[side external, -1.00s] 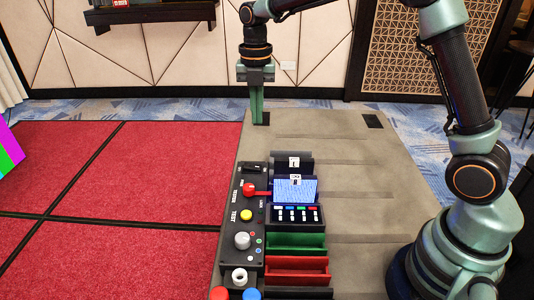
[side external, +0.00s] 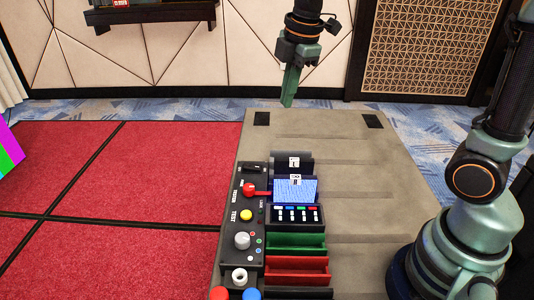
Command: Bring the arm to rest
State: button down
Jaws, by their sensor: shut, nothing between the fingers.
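My gripper (side external: 288,103) is in the side external view at the top centre, above the far edge of the grey table (side external: 365,190). Its green fingers are shut with nothing between them. They point down, slightly tilted, and touch nothing that I can see. My arm rises from its base at the right. The upper part of the arm is cut off by the top of the frame.
A black control panel (side external: 233,257) with knobs and buttons runs along the table's left side. Beside it stand a small blue screen (side external: 296,190), a green tray (side external: 297,251) and a red tray (side external: 297,277). The table's right half is clear.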

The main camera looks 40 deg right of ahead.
jog(key=s+d+f+m+t, duration=0.1)
jog(key=s+m+t, duration=0.2)
jog(key=s+m, duration=0.8)
jog(key=m, duration=0.4)
jog(key=shift+d+m, duration=0.25)
jog(key=shift+m, duration=0.05)
